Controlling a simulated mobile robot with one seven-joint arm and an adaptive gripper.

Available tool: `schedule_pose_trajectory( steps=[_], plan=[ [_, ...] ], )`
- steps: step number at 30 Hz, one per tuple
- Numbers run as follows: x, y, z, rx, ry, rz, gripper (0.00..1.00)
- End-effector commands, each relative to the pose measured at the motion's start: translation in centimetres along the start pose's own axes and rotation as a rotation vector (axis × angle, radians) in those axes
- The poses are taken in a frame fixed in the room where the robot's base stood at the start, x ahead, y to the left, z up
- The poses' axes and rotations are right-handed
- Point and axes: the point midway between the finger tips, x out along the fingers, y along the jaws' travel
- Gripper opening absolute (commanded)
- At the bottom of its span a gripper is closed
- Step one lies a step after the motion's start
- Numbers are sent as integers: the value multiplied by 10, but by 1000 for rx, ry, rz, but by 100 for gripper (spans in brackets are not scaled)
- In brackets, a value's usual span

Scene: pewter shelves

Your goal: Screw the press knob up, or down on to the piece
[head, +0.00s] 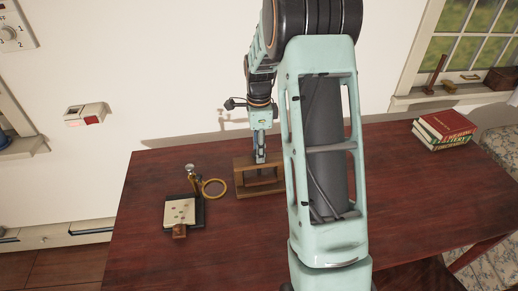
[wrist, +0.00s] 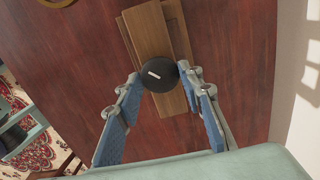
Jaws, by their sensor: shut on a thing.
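The press is a brown wooden frame (head: 246,183) standing on the dark red table. In the wrist view its wooden top (wrist: 150,32) shows below the round black knob (wrist: 158,74), which has a pale bar mark on its face. My gripper (head: 260,158) points down over the press. In the wrist view its two blue-padded fingers (wrist: 160,82) sit on either side of the knob, with the tips against its rim. It is shut on the knob. In the head view the knob is hidden by the fingers. Any piece inside the press cannot be made out.
Left of the press are a brass-ringed magnifier (head: 214,187) and a small dark board with a pale sheet (head: 180,212). Several stacked books (head: 443,128) lie at the table's far right. The wall is close behind the press. The table front (head: 220,250) is clear.

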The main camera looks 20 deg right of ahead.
Motion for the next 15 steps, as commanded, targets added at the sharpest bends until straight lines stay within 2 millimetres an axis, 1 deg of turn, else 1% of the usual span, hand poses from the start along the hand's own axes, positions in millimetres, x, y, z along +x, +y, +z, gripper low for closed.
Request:
schedule_pose_trajectory(
  steps=[15],
  plan=[
    [0,0,0,-472,0,-1,10]
  ],
)
